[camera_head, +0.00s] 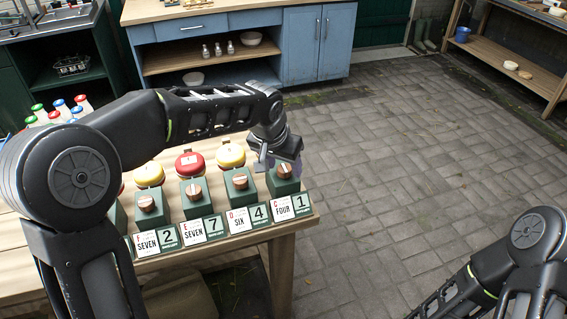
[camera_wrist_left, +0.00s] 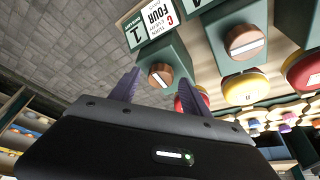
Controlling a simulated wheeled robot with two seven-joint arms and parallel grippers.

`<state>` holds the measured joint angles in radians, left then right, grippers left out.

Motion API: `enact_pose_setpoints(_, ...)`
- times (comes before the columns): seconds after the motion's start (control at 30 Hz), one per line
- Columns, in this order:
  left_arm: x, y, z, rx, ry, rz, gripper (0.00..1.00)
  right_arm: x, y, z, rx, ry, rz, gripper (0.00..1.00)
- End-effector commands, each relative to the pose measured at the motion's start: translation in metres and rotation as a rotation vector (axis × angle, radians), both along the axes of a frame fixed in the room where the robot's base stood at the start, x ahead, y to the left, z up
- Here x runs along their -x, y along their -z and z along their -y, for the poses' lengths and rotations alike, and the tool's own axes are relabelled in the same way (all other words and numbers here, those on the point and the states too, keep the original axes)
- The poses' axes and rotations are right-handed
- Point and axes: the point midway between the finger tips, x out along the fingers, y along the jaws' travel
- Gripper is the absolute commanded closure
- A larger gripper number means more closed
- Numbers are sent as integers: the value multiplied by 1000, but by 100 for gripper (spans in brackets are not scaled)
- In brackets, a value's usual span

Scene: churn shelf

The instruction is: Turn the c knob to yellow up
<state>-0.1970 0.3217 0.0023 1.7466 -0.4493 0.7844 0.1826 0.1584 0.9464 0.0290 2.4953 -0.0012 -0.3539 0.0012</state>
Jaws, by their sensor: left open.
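The c knob (camera_head: 285,171) is a round wooden knob with a pale bar, on a green box at the right end of the bench row. Its card (camera_head: 283,209) reads C, FOUR, beside a 1. My left gripper (camera_head: 279,162) is open above and around this knob. In the left wrist view, the c knob (camera_wrist_left: 160,75) lies between the spread purple fingers of my left gripper (camera_wrist_left: 163,88), with gaps visible beside it. I cannot tell any yellow on the knob. The top behind it is mostly hidden by my gripper in the head view. My right gripper is out of view.
Similar knobs on green boxes stand to the left: the D knob (camera_head: 240,182), E knob (camera_head: 194,192) and F knob (camera_head: 147,203). Yellow and red domes (camera_head: 189,163) sit behind them. Coloured-top bottles (camera_head: 60,103) stand further left. Paved floor (camera_head: 400,150) is clear to the right.

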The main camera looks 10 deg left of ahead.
Motion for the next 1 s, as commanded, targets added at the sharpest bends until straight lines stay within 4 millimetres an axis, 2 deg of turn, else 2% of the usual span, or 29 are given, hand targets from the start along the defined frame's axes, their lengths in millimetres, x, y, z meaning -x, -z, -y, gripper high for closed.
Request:
enact_pose_setpoints(0.3,-1,3,0,0,-1,0,45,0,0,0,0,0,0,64)
enact_pose_setpoints(1.0,-1,3,0,0,-1,1,100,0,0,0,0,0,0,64)
